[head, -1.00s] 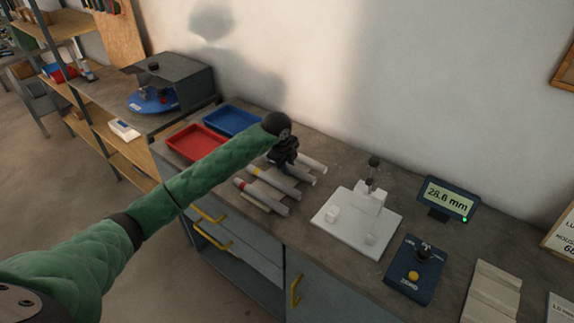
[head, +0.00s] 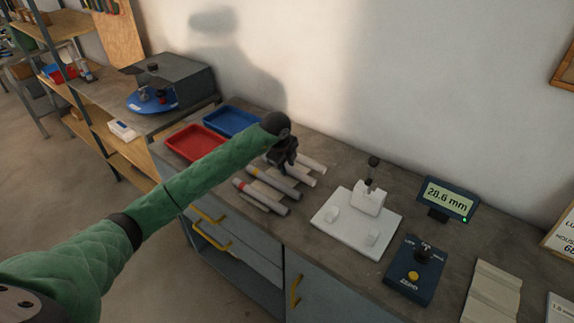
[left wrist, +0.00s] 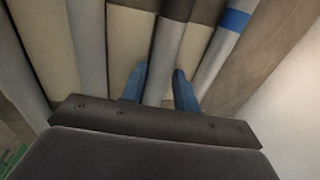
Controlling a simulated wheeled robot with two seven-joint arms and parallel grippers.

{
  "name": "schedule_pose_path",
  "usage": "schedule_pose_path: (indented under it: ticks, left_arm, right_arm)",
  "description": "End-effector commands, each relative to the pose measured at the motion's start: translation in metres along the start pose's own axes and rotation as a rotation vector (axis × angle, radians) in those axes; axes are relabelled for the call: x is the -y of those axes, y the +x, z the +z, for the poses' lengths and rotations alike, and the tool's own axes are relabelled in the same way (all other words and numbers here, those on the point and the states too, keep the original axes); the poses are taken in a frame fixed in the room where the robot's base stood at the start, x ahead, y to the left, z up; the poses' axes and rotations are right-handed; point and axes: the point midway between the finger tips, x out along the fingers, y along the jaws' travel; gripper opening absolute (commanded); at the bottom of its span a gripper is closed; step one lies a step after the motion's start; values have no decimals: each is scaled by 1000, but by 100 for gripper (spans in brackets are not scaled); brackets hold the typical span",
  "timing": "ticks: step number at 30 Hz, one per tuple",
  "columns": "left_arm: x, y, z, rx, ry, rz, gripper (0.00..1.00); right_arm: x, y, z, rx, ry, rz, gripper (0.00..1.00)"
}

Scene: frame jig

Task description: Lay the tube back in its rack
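Several grey tubes lie side by side on the bench in the head view, among them a red-banded tube (head: 262,197) and a yellow-banded tube (head: 280,187). My left gripper (head: 284,160) is over the tube (head: 302,177) behind the yellow-banded one. In the left wrist view my two blue fingers (left wrist: 160,90) straddle this grey tube (left wrist: 164,68), which has a dark band, and appear closed against its sides. Pale rack pieces (left wrist: 125,48) show beside and under the tubes. Contact between tube and rack is hard to see. My right gripper is not in view.
A blue-banded tube (left wrist: 232,25) lies close on the right in the wrist view. Red (head: 196,143) and blue (head: 232,121) trays stand left. A white fixture plate (head: 352,238), a control box (head: 416,270) and a 28.6 mm display (head: 447,199) stand right.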

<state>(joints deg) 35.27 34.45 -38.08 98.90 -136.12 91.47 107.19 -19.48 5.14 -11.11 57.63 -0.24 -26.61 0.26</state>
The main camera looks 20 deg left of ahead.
Motion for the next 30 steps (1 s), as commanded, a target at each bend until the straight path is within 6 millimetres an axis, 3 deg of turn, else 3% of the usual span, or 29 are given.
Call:
schedule_pose_path:
  ticks: [2,9,18,30]
  left_arm:
    - [-6,2,-2,-2,2,13,50]
    - [-2,-35,-1,0,2,2,50]
    - [1,-70,-1,2,0,-4,50]
    - [2,-78,-1,2,1,-5,50]
  right_arm:
    - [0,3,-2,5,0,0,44]
    - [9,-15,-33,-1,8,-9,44]
    - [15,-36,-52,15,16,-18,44]
    - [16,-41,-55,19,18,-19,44]
